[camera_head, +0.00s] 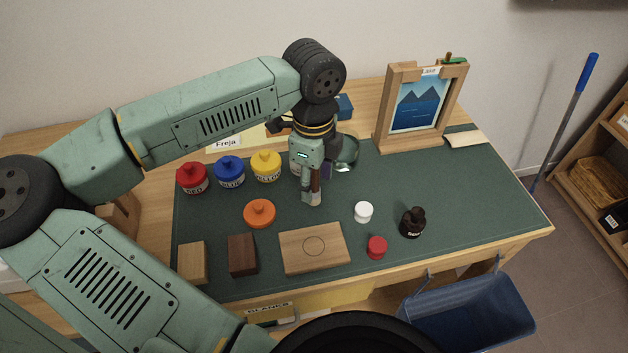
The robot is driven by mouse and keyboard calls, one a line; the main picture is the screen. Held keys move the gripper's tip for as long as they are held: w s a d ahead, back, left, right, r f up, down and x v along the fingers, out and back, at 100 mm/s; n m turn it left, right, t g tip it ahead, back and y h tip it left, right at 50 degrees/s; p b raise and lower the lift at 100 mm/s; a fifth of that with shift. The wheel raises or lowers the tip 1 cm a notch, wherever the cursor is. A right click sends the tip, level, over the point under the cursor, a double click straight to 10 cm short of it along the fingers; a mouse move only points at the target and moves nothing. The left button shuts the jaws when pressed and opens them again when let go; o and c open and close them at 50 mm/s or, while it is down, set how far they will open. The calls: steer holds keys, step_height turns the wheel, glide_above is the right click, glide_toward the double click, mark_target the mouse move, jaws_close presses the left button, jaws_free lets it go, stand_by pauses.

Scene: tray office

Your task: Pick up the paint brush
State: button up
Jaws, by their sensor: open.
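My gripper (312,196) points down over the green mat, in the middle of the table, just right of the yellow paint pot. It is open. A thin reddish-brown strip (315,181) shows right at its fingers; it may be the handle of the paint brush, but I cannot tell for sure. The rest of the brush is not clearly visible, and my gripper and wrist hide that spot. I cannot tell whether the fingers touch the strip. A clear glass dish or jar (346,153) stands behind my gripper, partly hidden by it.
Red (192,178), blue (229,172) and yellow (266,166) pots stand left. An orange lid (259,213), wooden blocks (242,254), a board (314,248), white (364,212) and red (377,247) caps and a dark bottle (412,223) lie nearer. An easel (381,123) stands back right.

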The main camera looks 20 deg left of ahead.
steer(key=shift+f, duration=0.45)
jaws_close()
stand_by(0.3)
